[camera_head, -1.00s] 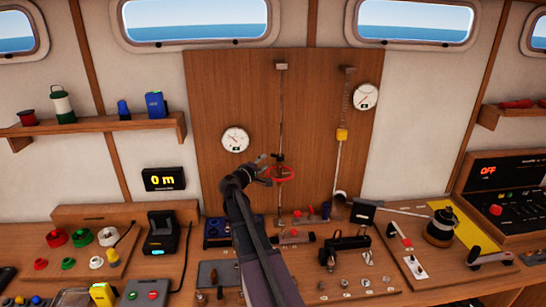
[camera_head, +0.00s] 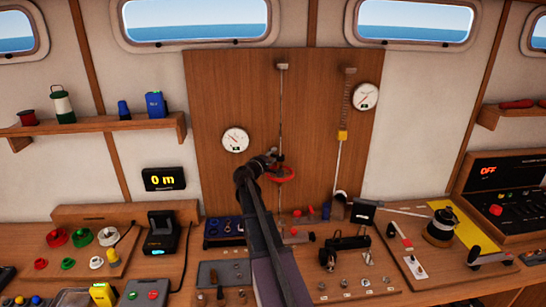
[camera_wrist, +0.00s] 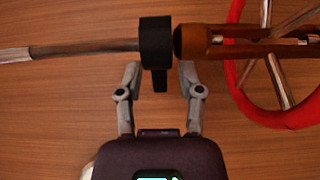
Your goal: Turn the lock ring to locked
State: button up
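The black lock ring (camera_wrist: 155,45) sits on a vertical line that runs sideways in the wrist view, with a short tab (camera_wrist: 160,80) pointing toward my gripper. A bronze slotted barrel (camera_wrist: 222,45) adjoins it on the right. My gripper (camera_wrist: 160,72) is open, one finger on each side of the tab. I see no clear grip, and cannot tell whether the fingertips touch the ring or barrel. In the head view my gripper (camera_head: 275,156) is at the line, just above the red handwheel (camera_head: 283,173), and mostly hides the ring.
The red handwheel also fills the right of the wrist view (camera_wrist: 290,115), close to my right finger. A wooden panel (camera_head: 215,90) stands behind. A gauge (camera_head: 235,139) is left of the line, and a spring with a yellow block (camera_head: 342,134) is to the right. Tools crowd the bench below.

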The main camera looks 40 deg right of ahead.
grip_shut()
jog(key=shift+w+d+m+g, duration=0.15)
jog(key=shift+m+g, duration=0.15)
jog(key=shift+g, duration=0.2)
jog(key=shift+m+g, duration=0.3)
jog(key=shift+g, duration=0.1)
jog(key=shift+o, duration=1.2)
grip_release()
jog(key=v, duration=1.2)
jog(key=shift+f, duration=0.25)
